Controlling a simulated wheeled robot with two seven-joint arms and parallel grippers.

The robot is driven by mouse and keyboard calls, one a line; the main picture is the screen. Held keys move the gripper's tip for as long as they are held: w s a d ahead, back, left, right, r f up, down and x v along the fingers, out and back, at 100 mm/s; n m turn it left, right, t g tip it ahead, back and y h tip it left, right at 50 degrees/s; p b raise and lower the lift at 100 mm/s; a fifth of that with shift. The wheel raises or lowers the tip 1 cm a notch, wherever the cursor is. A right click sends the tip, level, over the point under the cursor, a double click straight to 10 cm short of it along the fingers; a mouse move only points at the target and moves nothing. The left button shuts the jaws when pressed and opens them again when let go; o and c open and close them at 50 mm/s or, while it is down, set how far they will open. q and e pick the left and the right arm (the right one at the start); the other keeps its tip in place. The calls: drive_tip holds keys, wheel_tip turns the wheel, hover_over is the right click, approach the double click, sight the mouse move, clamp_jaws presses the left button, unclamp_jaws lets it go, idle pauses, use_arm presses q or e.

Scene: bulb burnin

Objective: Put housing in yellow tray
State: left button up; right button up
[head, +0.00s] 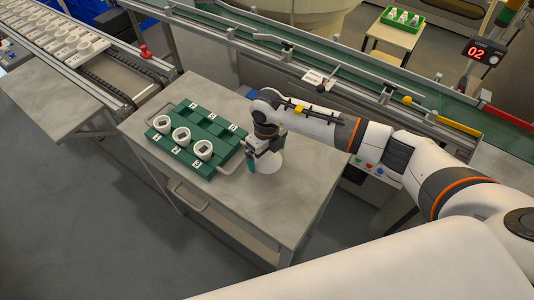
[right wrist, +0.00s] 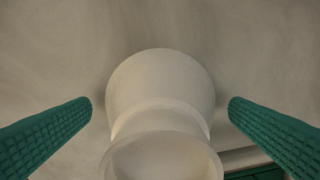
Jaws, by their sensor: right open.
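A white housing (head: 270,162) stands on the grey cart top, just right of the green tray. In the right wrist view the housing (right wrist: 160,85) shows as a rounded white body with a wide round end. My right gripper (head: 257,163) is down at it, with its green fingers apart on both sides and visible gaps between fingers and housing. The gripper partly hides the housing in the head view. My left gripper is not in view. I see no yellow tray.
A green tray (head: 222,132) on the cart (head: 290,205) holds three white ring-shaped parts (head: 181,136) and has labelled places. A conveyor with a metal rail (head: 285,50) runs behind the cart. Another conveyor carries white parts (head: 65,37) at upper left. The cart's front right is clear.

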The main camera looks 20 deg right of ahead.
drive_tip(key=shift+f, duration=0.2)
drive_tip(key=shift+r, duration=0.1)
drive_tip(key=c, duration=1)
